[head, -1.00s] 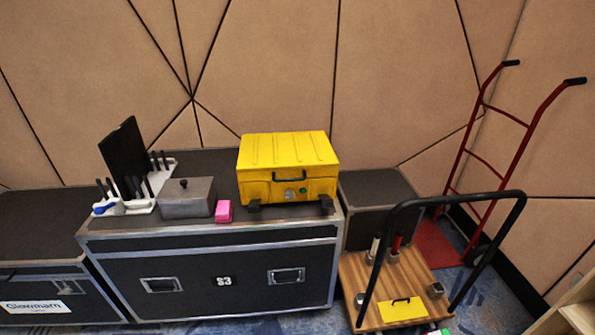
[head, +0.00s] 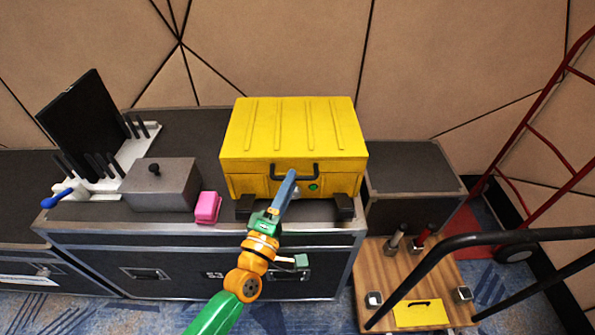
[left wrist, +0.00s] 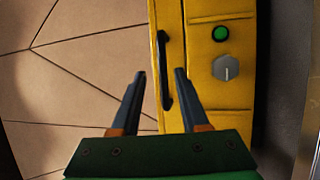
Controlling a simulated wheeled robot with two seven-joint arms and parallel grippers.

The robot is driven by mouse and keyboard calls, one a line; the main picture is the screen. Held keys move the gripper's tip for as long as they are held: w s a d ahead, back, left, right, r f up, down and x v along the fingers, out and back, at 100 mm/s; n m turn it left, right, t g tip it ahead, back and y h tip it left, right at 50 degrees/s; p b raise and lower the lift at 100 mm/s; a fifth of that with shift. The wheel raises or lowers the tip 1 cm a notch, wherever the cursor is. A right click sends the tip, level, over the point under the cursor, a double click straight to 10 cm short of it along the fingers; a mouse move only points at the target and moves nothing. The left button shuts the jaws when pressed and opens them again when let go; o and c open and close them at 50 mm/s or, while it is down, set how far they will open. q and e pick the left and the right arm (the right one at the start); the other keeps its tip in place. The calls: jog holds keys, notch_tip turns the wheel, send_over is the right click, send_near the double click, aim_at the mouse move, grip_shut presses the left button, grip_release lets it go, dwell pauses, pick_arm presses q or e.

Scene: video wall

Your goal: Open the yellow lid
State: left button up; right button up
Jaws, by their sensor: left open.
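A yellow box (head: 300,188) with a ribbed yellow lid (head: 292,130) stands on the dark flight case. The lid is closed. A black handle (head: 295,172) is on the front at the lid's edge; it also shows in the left wrist view (left wrist: 165,70). My left gripper (head: 290,178) is in front of the box at the handle, and in the left wrist view its open fingers (left wrist: 160,75) are apart, with the handle between their tips in the picture. I cannot tell whether they touch it. A green button (left wrist: 221,34) and grey knob (left wrist: 226,68) are beside the handle. My right gripper is not in view.
A grey lidded box (head: 160,188), a pink block (head: 207,208) and a white rack (head: 130,155) stand left of the yellow box. A wooden cart (head: 385,270) with a black push bar is at the lower right. A red hand truck (head: 550,145) leans at the right.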

pick_arm(q)
jog(key=x, duration=0.3)
jog(key=shift+f, duration=0.25)
jog(key=shift+s+a+r, duration=0.1)
grip_shut()
dwell(1.0)
